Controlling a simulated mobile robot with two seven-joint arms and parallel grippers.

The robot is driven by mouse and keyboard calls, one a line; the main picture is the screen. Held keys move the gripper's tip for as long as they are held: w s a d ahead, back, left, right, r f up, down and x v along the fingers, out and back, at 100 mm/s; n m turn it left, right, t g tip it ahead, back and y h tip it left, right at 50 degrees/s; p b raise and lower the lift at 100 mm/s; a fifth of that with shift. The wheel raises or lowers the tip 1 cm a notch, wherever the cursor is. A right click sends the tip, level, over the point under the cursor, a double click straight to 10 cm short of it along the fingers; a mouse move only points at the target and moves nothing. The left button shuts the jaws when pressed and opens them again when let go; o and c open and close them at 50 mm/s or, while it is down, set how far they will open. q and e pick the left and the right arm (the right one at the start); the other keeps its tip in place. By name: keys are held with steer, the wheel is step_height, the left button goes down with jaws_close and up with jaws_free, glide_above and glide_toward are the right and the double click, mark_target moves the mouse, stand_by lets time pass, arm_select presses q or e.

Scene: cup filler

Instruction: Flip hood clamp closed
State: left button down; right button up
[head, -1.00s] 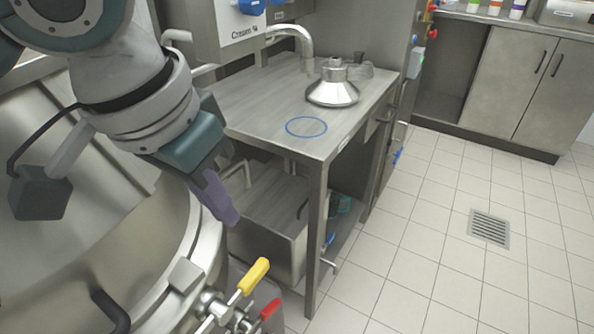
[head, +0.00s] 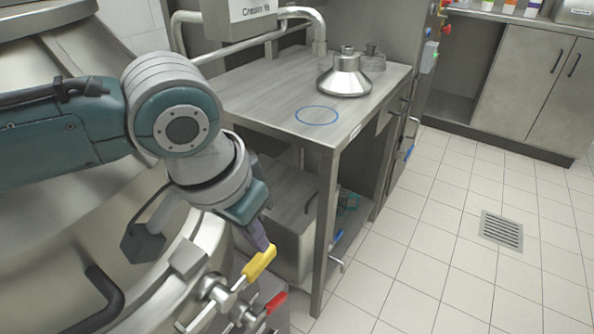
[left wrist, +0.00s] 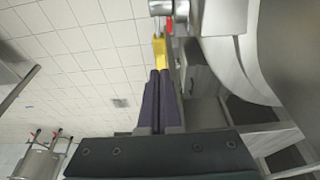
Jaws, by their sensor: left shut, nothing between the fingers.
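A toggle-type metal clamp (head: 215,292) with a yellow-tipped handle (head: 260,263) and a red-tipped handle (head: 275,303) sits at the rim of the large steel vessel, low in the head view. My left gripper (head: 264,245) points down just above the yellow handle, its purple fingers shut with nothing between them. In the left wrist view the shut fingers (left wrist: 159,78) lie right by the yellow handle (left wrist: 160,50); I cannot tell whether they touch it. My right gripper is not in view.
The curved steel vessel rim (head: 205,240) lies left of the clamp, with a black curved handle (head: 100,300) on it. A steel table (head: 270,95) with a blue circle and a metal funnel-shaped part (head: 344,78) stands behind. Tiled floor (head: 430,250) at right is clear.

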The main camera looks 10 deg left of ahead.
arm_select(q)
steer(key=shift+f, duration=1)
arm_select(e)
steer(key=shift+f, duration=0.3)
arm_select(q)
steer(key=shift+f+g, duration=0.1)
steer(key=shift+g, duration=0.2)
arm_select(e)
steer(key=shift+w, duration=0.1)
